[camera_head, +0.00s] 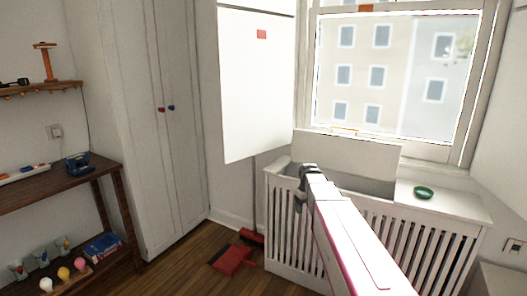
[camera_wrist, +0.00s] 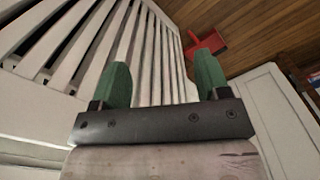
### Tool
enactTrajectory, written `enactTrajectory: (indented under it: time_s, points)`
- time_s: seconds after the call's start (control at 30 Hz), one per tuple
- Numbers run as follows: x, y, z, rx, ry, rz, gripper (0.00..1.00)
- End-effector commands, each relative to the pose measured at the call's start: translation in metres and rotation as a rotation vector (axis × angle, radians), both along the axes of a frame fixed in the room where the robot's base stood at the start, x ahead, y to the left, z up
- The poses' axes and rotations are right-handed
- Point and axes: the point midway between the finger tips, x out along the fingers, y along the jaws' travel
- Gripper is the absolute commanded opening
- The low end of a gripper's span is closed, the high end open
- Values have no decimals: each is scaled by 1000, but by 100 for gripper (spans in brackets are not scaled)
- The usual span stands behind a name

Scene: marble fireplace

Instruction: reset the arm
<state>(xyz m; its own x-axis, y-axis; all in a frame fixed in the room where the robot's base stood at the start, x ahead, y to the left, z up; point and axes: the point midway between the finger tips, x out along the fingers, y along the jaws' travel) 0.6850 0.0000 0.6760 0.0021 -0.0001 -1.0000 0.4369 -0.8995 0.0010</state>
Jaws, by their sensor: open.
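My arm reaches forward from the lower right in the head view. My gripper (camera_head: 305,178) is in front of the white slatted cabinet under the window. In the wrist view my gripper (camera_wrist: 162,72) shows two green fingers spread apart, with nothing between them. The slats (camera_wrist: 120,40) of the cabinet lie behind and to the left of the fingers. I cannot tell how far the fingers are from the slats.
The slatted cabinet (camera_head: 285,225) has a raised panel (camera_head: 345,158) and a green dish (camera_head: 423,192) on top. A red dustpan (camera_head: 232,260) lies on the wood floor. A tall wardrobe (camera_head: 165,60) and a shelf (camera_head: 50,186) stand left. Open floor shows between.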

Motion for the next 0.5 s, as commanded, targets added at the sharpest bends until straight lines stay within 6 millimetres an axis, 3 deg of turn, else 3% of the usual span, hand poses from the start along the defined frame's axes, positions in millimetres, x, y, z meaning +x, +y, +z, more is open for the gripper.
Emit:
enactTrajectory:
  time_s: [0.03,0.3,0.5]
  points:
    - [-31,0,-15,1,4,-40,69]
    - [-152,0,-79,1,2,-302,69]
    - [-201,0,-99,2,-2,-423,69]
